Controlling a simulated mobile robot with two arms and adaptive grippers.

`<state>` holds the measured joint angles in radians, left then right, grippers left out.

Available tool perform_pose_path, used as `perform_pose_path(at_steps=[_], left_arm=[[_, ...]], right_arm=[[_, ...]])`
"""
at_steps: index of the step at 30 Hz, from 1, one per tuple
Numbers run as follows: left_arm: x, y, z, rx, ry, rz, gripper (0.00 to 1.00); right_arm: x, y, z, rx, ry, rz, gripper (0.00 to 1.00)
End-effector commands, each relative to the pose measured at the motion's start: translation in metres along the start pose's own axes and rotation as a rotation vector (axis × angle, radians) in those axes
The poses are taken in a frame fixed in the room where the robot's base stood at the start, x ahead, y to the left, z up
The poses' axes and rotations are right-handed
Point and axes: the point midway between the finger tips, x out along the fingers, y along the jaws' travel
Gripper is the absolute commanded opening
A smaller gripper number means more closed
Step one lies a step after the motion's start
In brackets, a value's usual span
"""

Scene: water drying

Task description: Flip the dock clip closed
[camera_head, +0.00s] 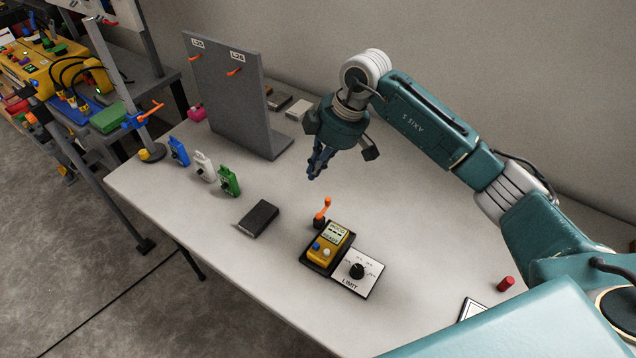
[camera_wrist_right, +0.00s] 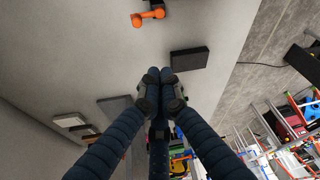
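The dock clip (camera_head: 322,213) is an orange lever on a dark base at the far end of a black dock (camera_head: 312,262). Its orange arm stands up, tilted a little. The dock holds a yellow meter (camera_head: 327,247) with a small screen and blue and white knobs. My right gripper (camera_head: 316,172) hangs above the table, beyond the clip and apart from it. Its dark fingers are drawn together with nothing visible between them. In the right wrist view the fingertips (camera_wrist_right: 161,82) meet, and the orange clip (camera_wrist_right: 148,17) shows near the top edge. My left gripper is not in view.
A LIMIT dial plate (camera_head: 358,272) adjoins the dock. A black box (camera_head: 258,218) lies to its left. Blue, white and green devices (camera_head: 229,181) stand along the table's left side. A grey panel (camera_head: 228,95) with orange hooks stands behind. A red cylinder (camera_head: 505,284) is at right.

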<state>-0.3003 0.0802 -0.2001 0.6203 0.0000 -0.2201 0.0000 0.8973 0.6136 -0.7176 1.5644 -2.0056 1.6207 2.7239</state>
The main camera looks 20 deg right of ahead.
Motion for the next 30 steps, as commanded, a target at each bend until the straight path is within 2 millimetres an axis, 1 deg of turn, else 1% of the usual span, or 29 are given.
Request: perform_pose_path(at_steps=[5,12,14,15,16,21,25,30], left_arm=[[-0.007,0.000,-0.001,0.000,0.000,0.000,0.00],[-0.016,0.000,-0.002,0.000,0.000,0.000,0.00],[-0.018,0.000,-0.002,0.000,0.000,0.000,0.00],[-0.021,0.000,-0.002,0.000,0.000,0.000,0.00],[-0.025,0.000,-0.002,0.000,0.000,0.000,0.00],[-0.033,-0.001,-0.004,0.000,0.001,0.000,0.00],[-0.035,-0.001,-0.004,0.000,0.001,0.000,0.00],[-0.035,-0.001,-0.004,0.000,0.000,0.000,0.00]], right_arm=[[0.027,-0.002,0.000,0.002,-0.003,-0.005,0.00],[0.080,-0.002,0.000,0.001,-0.004,-0.005,0.00],[0.092,-0.002,0.000,0.002,-0.003,-0.005,0.00],[0.095,-0.001,0.003,0.001,-0.003,-0.002,0.00],[0.088,0.001,0.010,0.002,-0.004,0.001,0.00],[0.082,0.000,0.030,0.000,-0.003,-0.001,0.00],[0.081,0.000,0.037,-0.001,-0.001,0.000,0.00],[0.081,-0.001,0.038,-0.002,0.000,0.000,0.00]])
